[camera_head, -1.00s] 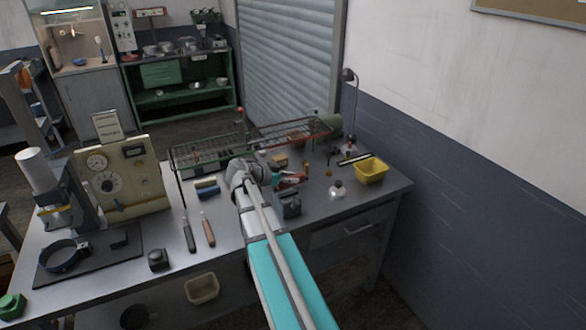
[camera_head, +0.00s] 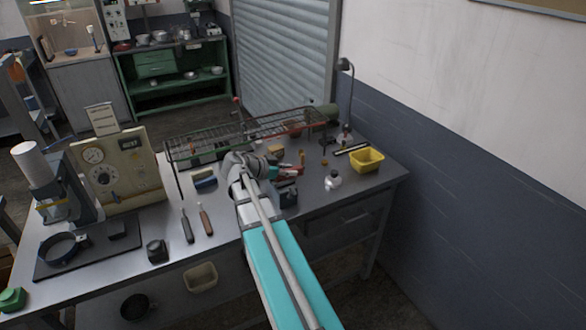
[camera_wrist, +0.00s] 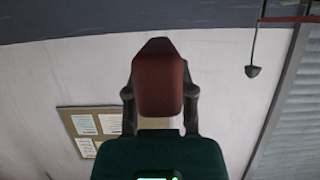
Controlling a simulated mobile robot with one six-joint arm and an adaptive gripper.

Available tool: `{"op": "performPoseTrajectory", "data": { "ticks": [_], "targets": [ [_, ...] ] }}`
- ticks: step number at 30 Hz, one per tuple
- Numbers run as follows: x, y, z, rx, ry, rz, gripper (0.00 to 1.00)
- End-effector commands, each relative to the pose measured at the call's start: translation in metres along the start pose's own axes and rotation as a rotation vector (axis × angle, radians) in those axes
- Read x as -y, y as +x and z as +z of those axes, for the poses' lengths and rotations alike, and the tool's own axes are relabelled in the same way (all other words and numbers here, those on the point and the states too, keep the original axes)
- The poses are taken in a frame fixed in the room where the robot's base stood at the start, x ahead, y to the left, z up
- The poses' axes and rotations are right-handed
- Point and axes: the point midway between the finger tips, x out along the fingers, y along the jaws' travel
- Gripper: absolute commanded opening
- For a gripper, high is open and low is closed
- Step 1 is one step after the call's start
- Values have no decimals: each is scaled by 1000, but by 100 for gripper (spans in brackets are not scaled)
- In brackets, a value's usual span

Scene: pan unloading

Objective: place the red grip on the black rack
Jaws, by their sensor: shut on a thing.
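The red grip (camera_wrist: 160,78) is a dark red, rounded block between my gripper's fingers (camera_wrist: 160,95) in the wrist view. My gripper is shut on it. In the head view the red grip (camera_head: 291,171) shows small, just right of my teal gripper (camera_head: 280,171). The black rack (camera_head: 205,150) is a raised wire rack along the back of the bench. My gripper is in front of the rack in the picture, and the red grip looks apart from it. My wrist hides part of the rack's front side.
A yellow bin (camera_head: 367,160) and a small white flask (camera_head: 333,181) stand to the right. A dark box (camera_head: 288,195) is below my gripper in the picture. A lamp (camera_head: 346,90) rises behind. Two hand tools (camera_head: 205,220) lie at the left front.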

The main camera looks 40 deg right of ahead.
Motion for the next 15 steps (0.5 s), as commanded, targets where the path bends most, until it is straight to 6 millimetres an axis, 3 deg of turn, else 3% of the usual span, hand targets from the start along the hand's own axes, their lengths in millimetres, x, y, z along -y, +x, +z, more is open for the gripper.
{"op": "performPoseTrajectory", "data": {
  "ticks": [8, 15],
  "targets": [
    [7, -16, 2, 1, -16, -36, 0],
    [25, -64, 11, 5, -63, -147, 0]
  ]
}}
